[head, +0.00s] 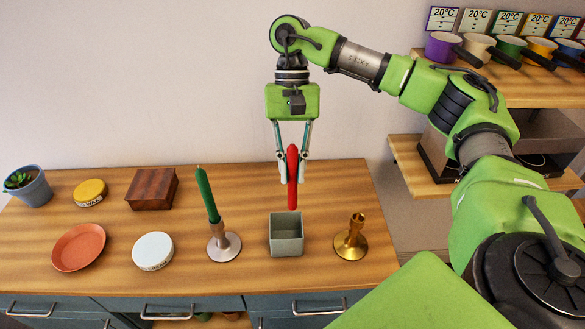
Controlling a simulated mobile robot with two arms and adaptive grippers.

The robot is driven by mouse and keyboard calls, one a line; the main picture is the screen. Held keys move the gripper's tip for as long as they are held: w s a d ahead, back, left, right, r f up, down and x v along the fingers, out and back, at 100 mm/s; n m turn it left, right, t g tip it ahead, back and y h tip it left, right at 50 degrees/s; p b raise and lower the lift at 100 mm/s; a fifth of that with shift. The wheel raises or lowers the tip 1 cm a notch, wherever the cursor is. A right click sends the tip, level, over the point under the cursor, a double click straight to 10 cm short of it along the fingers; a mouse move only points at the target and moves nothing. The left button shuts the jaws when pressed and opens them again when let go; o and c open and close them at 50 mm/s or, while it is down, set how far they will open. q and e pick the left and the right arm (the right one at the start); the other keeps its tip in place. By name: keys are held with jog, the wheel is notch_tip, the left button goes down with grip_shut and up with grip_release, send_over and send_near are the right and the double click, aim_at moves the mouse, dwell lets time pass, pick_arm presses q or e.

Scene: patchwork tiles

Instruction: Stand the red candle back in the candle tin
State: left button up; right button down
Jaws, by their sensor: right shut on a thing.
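My right gripper (292,180) is shut on the red candle (293,188). It holds the candle upright in the air, with the candle's lower end above a square grey-green open tin (286,246), which I take for the candle tin. The candle and the tin are apart. The tin stands on the wooden counter (325,195), and the part of its inside that shows looks empty. My left gripper is not in view.
A silver holder (223,243) with a green candle (207,194) stands left of the tin; an empty brass candlestick (351,240) stands right. Further left are a white round tin (153,251), a terracotta dish (78,247), a wooden box (151,189), a yellow tin (90,192) and a potted plant (28,187).

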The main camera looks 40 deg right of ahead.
aim_at(292, 207)
jog(key=shift+f+b, duration=0.65)
jog(key=shift+f, duration=0.3)
jog(key=shift+f+b, duration=0.35)
notch_tip(292, 207, down, 3)
jog(key=b, duration=0.3)
jog(key=shift+f, duration=0.15)
pick_arm(q)
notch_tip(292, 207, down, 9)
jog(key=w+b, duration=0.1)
jog(key=b, duration=0.3)
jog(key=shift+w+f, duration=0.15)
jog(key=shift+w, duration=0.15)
pick_arm(e)
jog(key=shift+f, duration=2.15)
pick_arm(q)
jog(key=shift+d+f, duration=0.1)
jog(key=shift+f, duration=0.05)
pick_arm(e)
jog(key=shift+f, duration=0.2)
pick_arm(q)
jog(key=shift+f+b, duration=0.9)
jog(key=shift+b, duration=0.1)
pick_arm(e)
jog(key=shift+f, duration=1)
